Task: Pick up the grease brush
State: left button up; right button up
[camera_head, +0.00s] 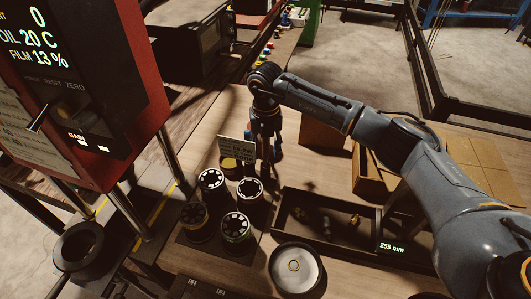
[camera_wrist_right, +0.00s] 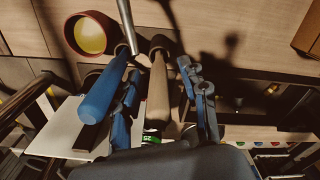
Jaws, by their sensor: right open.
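My right gripper (camera_head: 267,152) points down at the table, just right of a small white card (camera_head: 237,150) and the grease pot (camera_head: 230,165). In the wrist view its two blue-padded fingers (camera_wrist_right: 164,95) are apart. A tan wooden handle (camera_wrist_right: 157,85), which looks like the grease brush, stands between them; I cannot tell whether either finger touches it. A blue-handled tool (camera_wrist_right: 103,90) with a metal shaft is just left of the fingers. The red-brown pot (camera_wrist_right: 90,35) with yellow grease is beyond it. The brush's bristles are not clearly visible. My left gripper is not in view.
Several round die sets (camera_head: 237,227) stand close in front of the gripper. A dark tray (camera_head: 325,232) with small brass parts lies to the right, a white round dish (camera_head: 297,268) in front. The red machine (camera_head: 85,85) rises at the left. Cardboard boxes (camera_head: 322,133) are behind my right arm.

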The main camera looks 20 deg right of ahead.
grip_shut()
jog(key=shift+r, duration=0.15)
notch_tip(320, 180, up, 8)
jog(key=b, duration=0.4)
jog(key=shift+a+r, duration=0.1)
jog(key=shift+r, duration=0.05)
notch_tip(320, 180, up, 10)
jog(key=p, duration=0.4)
jog(key=shift+p, duration=0.35)
